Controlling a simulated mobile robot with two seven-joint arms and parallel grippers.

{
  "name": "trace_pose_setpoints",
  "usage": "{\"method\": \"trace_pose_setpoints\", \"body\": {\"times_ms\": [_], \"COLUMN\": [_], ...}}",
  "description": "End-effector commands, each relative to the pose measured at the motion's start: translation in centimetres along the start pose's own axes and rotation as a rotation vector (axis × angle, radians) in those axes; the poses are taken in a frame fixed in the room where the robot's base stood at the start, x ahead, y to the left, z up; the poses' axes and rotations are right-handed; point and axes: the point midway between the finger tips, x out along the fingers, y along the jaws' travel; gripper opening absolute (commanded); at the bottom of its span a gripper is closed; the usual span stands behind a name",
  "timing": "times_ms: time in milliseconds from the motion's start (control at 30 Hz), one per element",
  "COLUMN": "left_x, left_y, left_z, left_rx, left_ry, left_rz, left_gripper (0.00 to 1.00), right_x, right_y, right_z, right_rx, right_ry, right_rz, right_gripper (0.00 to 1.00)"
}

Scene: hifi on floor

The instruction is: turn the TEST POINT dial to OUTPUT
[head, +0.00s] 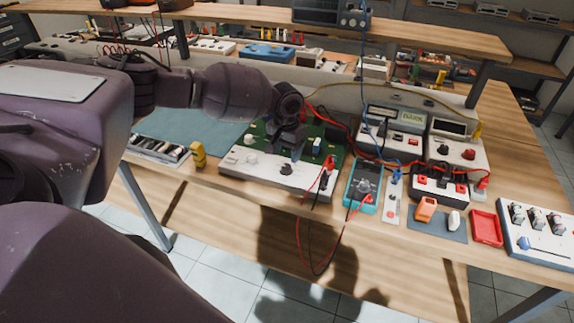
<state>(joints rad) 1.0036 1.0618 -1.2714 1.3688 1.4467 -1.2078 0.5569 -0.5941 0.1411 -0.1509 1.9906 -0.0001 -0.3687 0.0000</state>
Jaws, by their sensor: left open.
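A white panel (240,163) with a green circuit board (262,130) behind it lies near the table's front edge, mid-picture. It carries a black knob (286,169) and pale knobs (252,158). The black knob may be the TEST POINT dial, but the lettering and its pointer are too small to read. My left gripper (297,152) is open above the board, just behind and above the black knob, pointing down. It looks empty. I cannot tell whether its fingertips touch anything. Part of the board is hidden behind it. My right gripper is not in view.
A teal multimeter (364,184) stands right of the panel, with red and black leads looping over the front edge. Bench instruments (394,128) stand behind it. An orange item (427,208) and a red tray (486,228) lie at right. A yellow object (198,155) stands left of the panel.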

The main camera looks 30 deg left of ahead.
Motion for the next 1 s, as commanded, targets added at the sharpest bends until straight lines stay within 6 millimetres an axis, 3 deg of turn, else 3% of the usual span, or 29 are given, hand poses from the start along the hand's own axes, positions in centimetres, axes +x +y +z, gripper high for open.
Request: {"method": "trace_pose_setpoints", "body": {"times_ms": [100,300,733,1000], "left_x": [2.2,4.3,5.0,5.0], "left_y": [0.0,0.1,0.0,0.0], "left_z": [0.0,0.0,0.0,0.0], "left_rx": [0.0,0.0,0.0,0.001], "left_ry": [-0.002,-0.001,0.002,0.001], "left_rz": [0.0,0.0,0.0,0.0], "left_gripper": [0.58,0.58,0.58,0.18], "right_x": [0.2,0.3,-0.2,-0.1], "right_y": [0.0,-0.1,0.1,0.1], "right_z": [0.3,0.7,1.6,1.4], "right_rx": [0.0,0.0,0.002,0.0], "right_ry": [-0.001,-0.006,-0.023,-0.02], "right_rz": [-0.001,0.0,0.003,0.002], "right_gripper": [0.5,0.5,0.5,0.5]}}
